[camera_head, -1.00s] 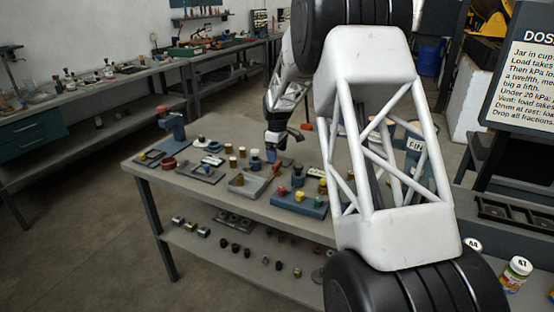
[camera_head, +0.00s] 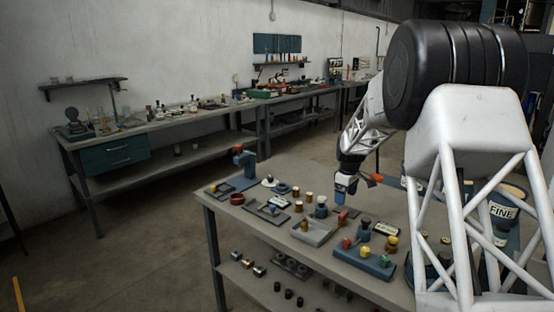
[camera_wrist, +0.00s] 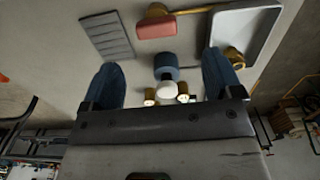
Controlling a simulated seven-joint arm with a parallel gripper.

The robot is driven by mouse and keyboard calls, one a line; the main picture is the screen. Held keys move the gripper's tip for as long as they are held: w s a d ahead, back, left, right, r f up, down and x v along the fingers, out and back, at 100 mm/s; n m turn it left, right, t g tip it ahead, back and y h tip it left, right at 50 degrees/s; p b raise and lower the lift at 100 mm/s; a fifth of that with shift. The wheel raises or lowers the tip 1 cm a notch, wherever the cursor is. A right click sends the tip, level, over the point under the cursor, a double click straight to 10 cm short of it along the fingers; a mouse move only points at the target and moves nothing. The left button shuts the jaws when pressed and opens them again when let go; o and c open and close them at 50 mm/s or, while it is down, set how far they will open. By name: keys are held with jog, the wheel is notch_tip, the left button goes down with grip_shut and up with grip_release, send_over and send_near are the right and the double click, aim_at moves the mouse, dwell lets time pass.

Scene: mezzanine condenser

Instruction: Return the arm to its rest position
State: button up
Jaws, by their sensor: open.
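My gripper (camera_head: 345,188) hangs over the back right part of the workbench, fingers pointing down, at the end of my white lattice arm. In the wrist view my gripper (camera_wrist: 160,62) shows two blue fingers spread wide apart. No object is clamped between them. A dark blue cylinder with a white lower part (camera_wrist: 166,73) shows in the gap between the fingers, apart from both. The arm is bent, its upper part filling the right of the head view and hiding part of the bench.
The workbench (camera_head: 375,281) carries a grey tray (camera_head: 318,236), a blue block with coloured knobs (camera_head: 366,262), a blue stand (camera_head: 244,163) and several small pots. Metal pieces lie on its lower shelf. A FINE-labelled container (camera_head: 503,212) is behind my arm.

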jog(key=s+a+r+m, duration=0.1)
jog(key=s+a+r, duration=0.3)
jog(key=s, duration=0.5)
jog(key=s+a+r+m+t, duration=0.1)
jog(key=s+a+r+m, duration=0.1)
jog(key=s+r, duration=0.5)
jog(key=s+a+r+m, duration=0.1)
jog(key=s+a+r, duration=0.2)
jog(key=s, duration=0.7)
jog(key=s+a+f+m, duration=0.1)
jog(key=s+a+m, duration=0.1)
jog(key=s, duration=1.3)
jog(key=s+a+f+m+t, duration=0.1)
jog(key=s+a+m, duration=0.2)
jog(key=s, duration=1.3)
jog(key=shift+f+t, duration=0.25)
jog(key=shift+t, duration=0.05)
